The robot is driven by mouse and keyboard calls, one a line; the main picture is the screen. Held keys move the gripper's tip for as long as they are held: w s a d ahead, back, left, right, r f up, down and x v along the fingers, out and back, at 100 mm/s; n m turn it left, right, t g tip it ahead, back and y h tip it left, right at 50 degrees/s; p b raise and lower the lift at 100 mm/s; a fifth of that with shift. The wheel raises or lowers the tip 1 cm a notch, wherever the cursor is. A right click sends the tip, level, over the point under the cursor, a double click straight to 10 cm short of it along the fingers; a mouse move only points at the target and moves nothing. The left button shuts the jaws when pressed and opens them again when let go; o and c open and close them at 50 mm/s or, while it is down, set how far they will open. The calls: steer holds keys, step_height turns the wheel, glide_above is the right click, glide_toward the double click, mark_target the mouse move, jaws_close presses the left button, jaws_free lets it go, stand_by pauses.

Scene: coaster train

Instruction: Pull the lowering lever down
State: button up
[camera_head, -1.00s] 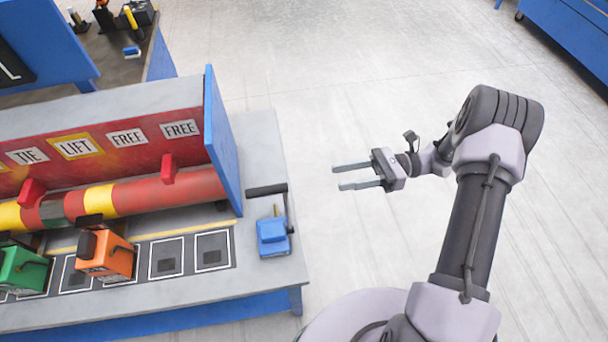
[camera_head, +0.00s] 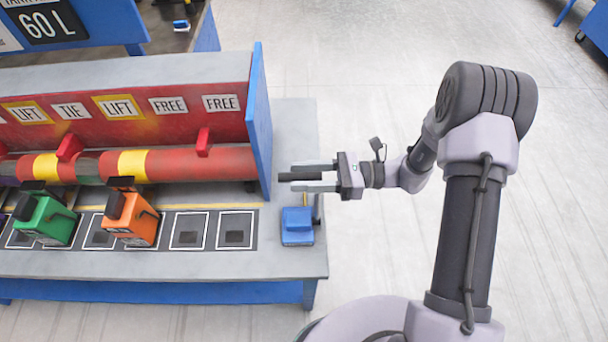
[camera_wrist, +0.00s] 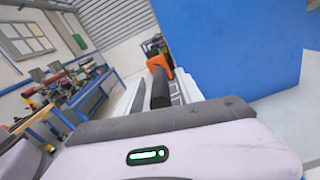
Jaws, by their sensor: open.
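The lever has a black handle (camera_head: 297,177) raised above a blue base (camera_head: 297,228) at the bench's right end. My gripper (camera_head: 300,176) reaches in from the right, its fingers pointing left. The jaws are open, one finger on each side of the handle in the head view. In the wrist view the black handle (camera_wrist: 160,88) also lies between the pale fingers. Whether either finger touches it I cannot tell. The lever's arm is mostly hidden behind my gripper.
A blue end panel (camera_head: 259,120) stands just left of the lever. Red and yellow rollers (camera_head: 190,163) run along the bench. An orange device (camera_head: 132,219) and a green device (camera_head: 45,219) stand in front.

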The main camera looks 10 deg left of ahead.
jaws_close()
stand_by(1.4)
